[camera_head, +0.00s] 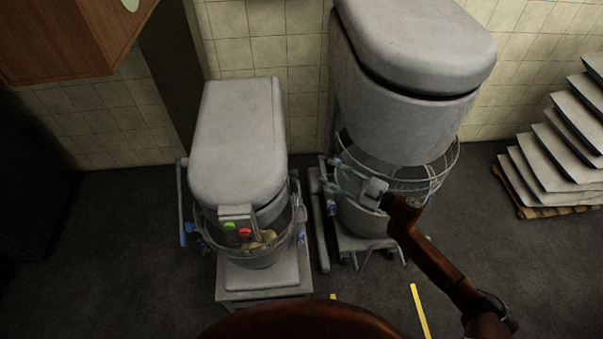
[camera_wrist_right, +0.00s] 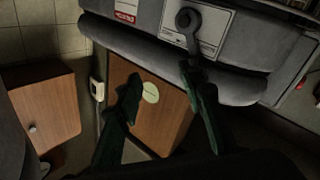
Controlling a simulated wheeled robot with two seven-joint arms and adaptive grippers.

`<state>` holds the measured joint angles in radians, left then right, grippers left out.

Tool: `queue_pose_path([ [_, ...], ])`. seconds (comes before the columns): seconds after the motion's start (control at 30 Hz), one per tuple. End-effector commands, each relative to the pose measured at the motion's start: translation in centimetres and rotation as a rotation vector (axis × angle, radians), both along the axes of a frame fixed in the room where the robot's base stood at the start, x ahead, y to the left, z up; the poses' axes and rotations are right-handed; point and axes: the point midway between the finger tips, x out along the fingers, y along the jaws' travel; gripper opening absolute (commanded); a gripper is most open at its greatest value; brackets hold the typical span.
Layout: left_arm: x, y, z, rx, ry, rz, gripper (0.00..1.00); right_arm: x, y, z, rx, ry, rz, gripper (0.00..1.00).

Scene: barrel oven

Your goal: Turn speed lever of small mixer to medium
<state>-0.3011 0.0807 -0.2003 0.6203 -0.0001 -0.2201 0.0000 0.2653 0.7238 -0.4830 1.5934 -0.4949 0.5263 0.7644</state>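The small mixer (camera_head: 235,140) is the grey machine on the left in the head view, with green and red buttons on its front. In the right wrist view a grey machine body (camera_wrist_right: 125,38), apparently the small mixer's side, carries a dark lever (camera_wrist_right: 188,20) on a white label plate (camera_wrist_right: 210,28). The lever has a round hub and points down. My right gripper (camera_head: 332,174) is open and empty, right of the small mixer. In the wrist view its fingers (camera_wrist_right: 161,73) are spread, one tip just below the lever's end; contact is unclear. My left gripper is out of view.
The large mixer (camera_head: 415,60) stands close to the right, and my right gripper is in front of its bowl guard (camera_head: 440,175). Trays (camera_head: 560,160) are stacked at the far right. A wooden cabinet (camera_head: 70,35) hangs at upper left. Dark floor (camera_head: 110,250) is clear at left.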

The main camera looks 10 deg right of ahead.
Motion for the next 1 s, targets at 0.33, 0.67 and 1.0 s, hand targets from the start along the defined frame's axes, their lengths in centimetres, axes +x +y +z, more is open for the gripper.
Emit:
queue_pose_path([
  [0.33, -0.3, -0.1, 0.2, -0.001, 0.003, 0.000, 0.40, -3.5, 2.7, 2.8, -0.099, -0.022, 0.316, 0.36],
  [0.67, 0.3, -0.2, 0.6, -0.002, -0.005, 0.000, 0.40, -2.1, 7.3, 2.8, -0.097, -0.022, 0.319, 0.36],
  [1.0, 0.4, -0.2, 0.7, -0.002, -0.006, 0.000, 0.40, -1.3, 9.7, 2.7, -0.098, -0.020, 0.314, 0.36],
])
